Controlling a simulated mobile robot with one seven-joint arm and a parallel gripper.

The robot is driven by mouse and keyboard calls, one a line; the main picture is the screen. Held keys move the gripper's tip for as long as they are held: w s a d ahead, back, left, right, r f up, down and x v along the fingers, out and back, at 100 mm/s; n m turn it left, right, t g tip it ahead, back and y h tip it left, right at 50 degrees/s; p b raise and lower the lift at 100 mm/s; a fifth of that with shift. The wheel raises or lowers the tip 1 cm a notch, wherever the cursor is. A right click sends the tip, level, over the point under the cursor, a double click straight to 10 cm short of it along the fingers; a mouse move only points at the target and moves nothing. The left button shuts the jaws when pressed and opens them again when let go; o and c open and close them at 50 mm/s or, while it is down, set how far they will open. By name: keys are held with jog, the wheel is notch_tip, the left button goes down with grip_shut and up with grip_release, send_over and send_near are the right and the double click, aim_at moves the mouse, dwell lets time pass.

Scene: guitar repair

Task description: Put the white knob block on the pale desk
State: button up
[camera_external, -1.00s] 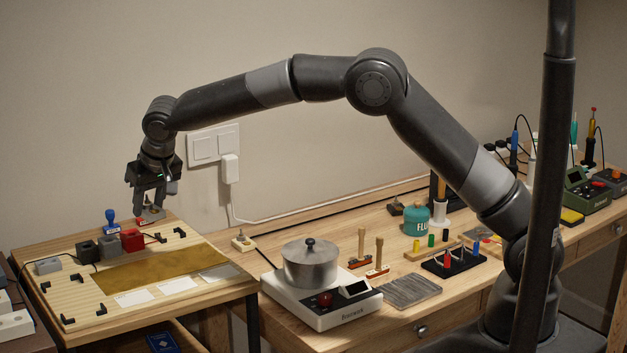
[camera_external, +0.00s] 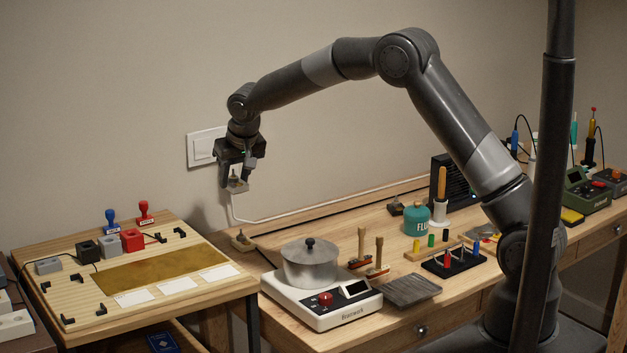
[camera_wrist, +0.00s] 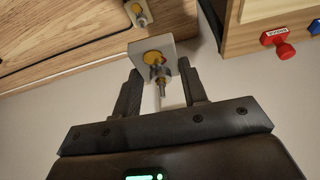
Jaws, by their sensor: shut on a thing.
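My gripper (camera_external: 236,180) is shut on a white knob block (camera_external: 238,187), held in the air in front of the wall, right of the left workbench. In the wrist view the block (camera_wrist: 165,44) sits between my two fingers (camera_wrist: 160,68), with a brass-coloured knob and a metal shaft on it. The long pale wooden desk (camera_external: 330,225) stretches to the right. A similar knob block (camera_external: 242,240) rests at its left end, below my gripper; it also shows in the wrist view (camera_wrist: 138,12).
The left workbench (camera_external: 180,303) carries a blue stamp (camera_external: 110,220), a red stamp (camera_external: 145,212), several small blocks and a brass sheet (camera_external: 160,270). A scale (camera_external: 335,312) with a metal pot (camera_external: 310,265) stands on the long desk, with brushes and a flux jar (camera_external: 417,221) beyond.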

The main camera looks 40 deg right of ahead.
jog(key=s+d+f+m, duration=0.1)
jog(key=s+d+f, duration=0.1)
jog(key=d, duration=1.1)
jog(key=s+d+f+m+h, duration=0.1)
jog(key=d+f+m, duration=0.1)
jog(key=d, duration=1.1)
jog(key=s+d+f+m, duration=0.1)
jog(key=s+d+f, duration=0.1)
jog(key=d, duration=1.1)
send_over(332, 221)
jog(key=s, duration=0.1)
jog(key=f, duration=0.7)
jog(key=shift+s+a+f, duration=0.15)
jog(key=shift+s, duration=0.05)
jog(key=shift+f, duration=2.05)
jog(key=o, duration=1)
jog(key=shift+f, duration=0.1)
jog(key=shift+c, duration=0.2)
